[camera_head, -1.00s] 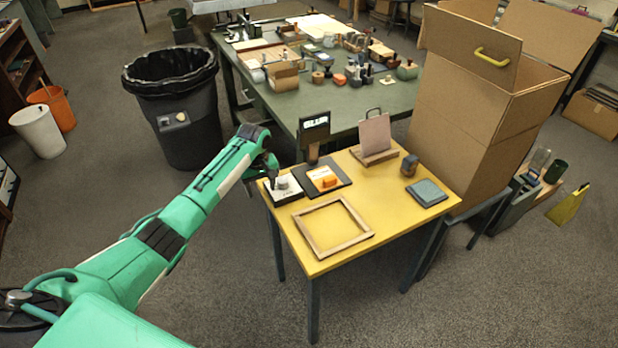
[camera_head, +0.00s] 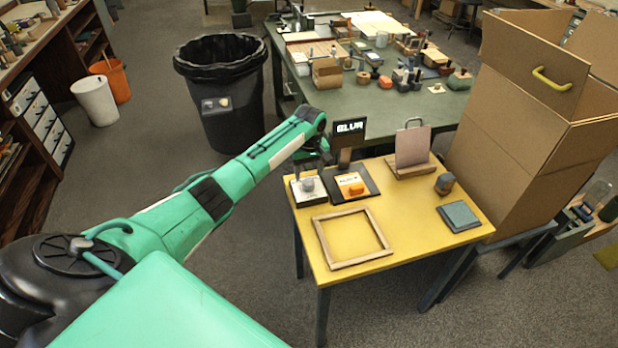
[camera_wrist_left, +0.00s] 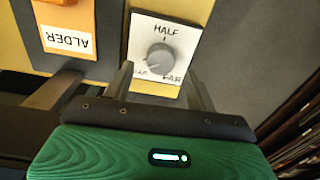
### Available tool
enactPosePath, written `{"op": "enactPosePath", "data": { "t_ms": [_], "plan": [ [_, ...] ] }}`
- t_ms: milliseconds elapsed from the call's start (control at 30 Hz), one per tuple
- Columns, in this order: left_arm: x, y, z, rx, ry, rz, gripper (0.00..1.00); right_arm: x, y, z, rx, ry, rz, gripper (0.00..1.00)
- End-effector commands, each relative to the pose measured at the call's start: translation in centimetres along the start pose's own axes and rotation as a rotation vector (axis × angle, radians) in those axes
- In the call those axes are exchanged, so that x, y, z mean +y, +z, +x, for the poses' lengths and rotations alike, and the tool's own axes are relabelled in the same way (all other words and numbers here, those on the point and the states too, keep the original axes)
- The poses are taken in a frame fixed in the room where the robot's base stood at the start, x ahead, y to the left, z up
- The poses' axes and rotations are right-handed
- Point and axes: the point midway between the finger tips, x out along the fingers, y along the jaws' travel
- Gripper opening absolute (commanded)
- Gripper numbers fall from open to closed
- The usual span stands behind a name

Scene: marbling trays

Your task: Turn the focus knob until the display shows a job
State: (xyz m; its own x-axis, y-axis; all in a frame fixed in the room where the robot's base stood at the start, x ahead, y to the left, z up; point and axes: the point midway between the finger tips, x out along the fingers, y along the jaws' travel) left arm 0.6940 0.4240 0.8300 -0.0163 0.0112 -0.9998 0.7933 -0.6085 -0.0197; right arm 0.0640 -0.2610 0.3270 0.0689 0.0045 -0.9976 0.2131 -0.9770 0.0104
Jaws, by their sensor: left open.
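The focus knob (camera_head: 308,184) is a grey round dial on a white plate at the yellow table's far left corner. In the left wrist view the knob (camera_wrist_left: 160,57) sits on its plate marked HALF and FAR, with a third label partly hidden. My left gripper (camera_wrist_left: 160,82) is open, its two fingers on either side of the plate's near part; I cannot tell whether they touch the knob. In the head view the gripper (camera_head: 312,166) is just above and behind the knob. The small black display (camera_head: 350,126) stands behind and seems to read BLUR. My right gripper is not in view.
A dark tray with an orange block and ALDER card (camera_wrist_left: 66,40) lies beside the knob plate. The table also holds a wooden frame (camera_head: 324,240), a pink panel on a stand (camera_head: 412,146), a small dark jar (camera_head: 445,184) and a grey-blue pad (camera_head: 458,216). A large cardboard box (camera_head: 505,150) stands right.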

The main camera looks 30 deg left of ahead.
Motion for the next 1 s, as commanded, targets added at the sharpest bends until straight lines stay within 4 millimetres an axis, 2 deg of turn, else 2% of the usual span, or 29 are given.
{"op": "enactPosePath", "data": {
  "t_ms": [100, 233, 600, 833, 1000],
  "plan": [
    [0.0, 0.0, 1.8, -0.001, -0.001, -0.001, 0.57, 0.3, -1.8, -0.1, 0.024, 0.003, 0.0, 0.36],
    [0.0, 0.0, 3.0, 0.0, 0.0, -0.001, 0.57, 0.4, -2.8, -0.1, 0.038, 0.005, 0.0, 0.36],
    [0.0, 0.0, 3.6, 0.001, 0.0, 0.0, 0.57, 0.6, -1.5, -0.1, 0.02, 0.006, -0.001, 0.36],
    [0.0, 0.0, 3.5, 0.001, 0.0, 0.0, 0.12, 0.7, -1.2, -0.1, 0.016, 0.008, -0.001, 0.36],
    [0.0, 0.0, 3.5, 0.001, 0.0, 0.005, 0.13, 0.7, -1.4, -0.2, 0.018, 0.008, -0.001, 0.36]
  ]
}}
